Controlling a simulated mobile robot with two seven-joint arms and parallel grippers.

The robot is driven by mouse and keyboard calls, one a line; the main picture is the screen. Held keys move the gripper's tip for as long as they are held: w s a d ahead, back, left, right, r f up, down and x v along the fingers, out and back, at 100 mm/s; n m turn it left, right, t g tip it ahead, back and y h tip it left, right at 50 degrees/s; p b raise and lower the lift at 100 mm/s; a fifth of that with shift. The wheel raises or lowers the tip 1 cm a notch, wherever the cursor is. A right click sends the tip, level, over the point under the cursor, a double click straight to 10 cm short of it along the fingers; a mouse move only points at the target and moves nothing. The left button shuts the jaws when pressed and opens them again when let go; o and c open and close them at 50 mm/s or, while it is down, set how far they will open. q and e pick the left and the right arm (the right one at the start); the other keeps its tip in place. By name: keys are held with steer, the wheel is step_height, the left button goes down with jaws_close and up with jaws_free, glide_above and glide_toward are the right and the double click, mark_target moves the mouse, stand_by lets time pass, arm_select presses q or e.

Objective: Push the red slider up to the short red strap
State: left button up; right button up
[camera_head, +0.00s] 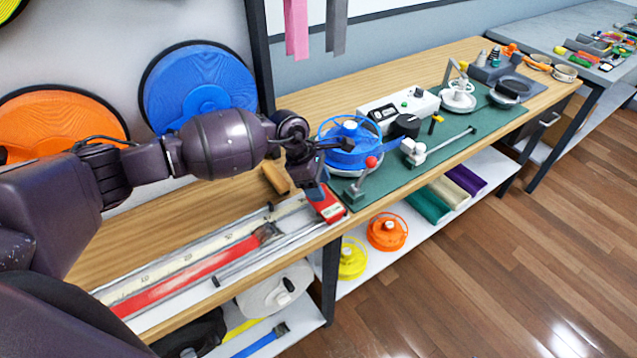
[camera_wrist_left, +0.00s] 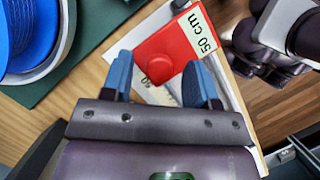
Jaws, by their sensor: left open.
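The red slider (camera_head: 327,205) is a red block with a "50 cm" label at the right end of the measuring board (camera_head: 215,252). It also shows in the left wrist view (camera_wrist_left: 178,50), with a round red knob on top. The short red strap (camera_head: 185,275) lies flat along the board, with a dark grey end piece (camera_head: 268,233) toward the slider and a gap between them. My left gripper (camera_head: 319,183) is over the slider, pointing down. In the left wrist view its blue fingers (camera_wrist_left: 160,82) are apart, on either side of the knob; contact is unclear. My right gripper is not seen.
A wooden block (camera_head: 275,179) lies behind the slider. A blue spool (camera_head: 350,143) and a red-knobbed lever (camera_head: 365,180) stand close by on the green mat (camera_head: 400,190). The bench's front edge runs close to the board. Bare wood lies behind the board.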

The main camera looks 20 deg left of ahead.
arm_select(q)
steer(key=shift+c, duration=1.2)
steer(key=c, duration=0.5)
steer(key=shift+c, duration=1.1)
jaws_close()
steer(key=shift+s+a, duration=0.15)
steer(key=s+a, duration=0.2)
steer(key=s+a+p, duration=0.1)
steer(key=s, duration=0.1)
steer(key=s+a, duration=0.2)
steer(key=s, duration=0.1)
steer(key=shift+s+a, duration=0.1)
steer(key=shift+a, duration=0.25)
steer(key=shift+s+a, duration=0.15)
steer(key=shift+s, duration=0.1)
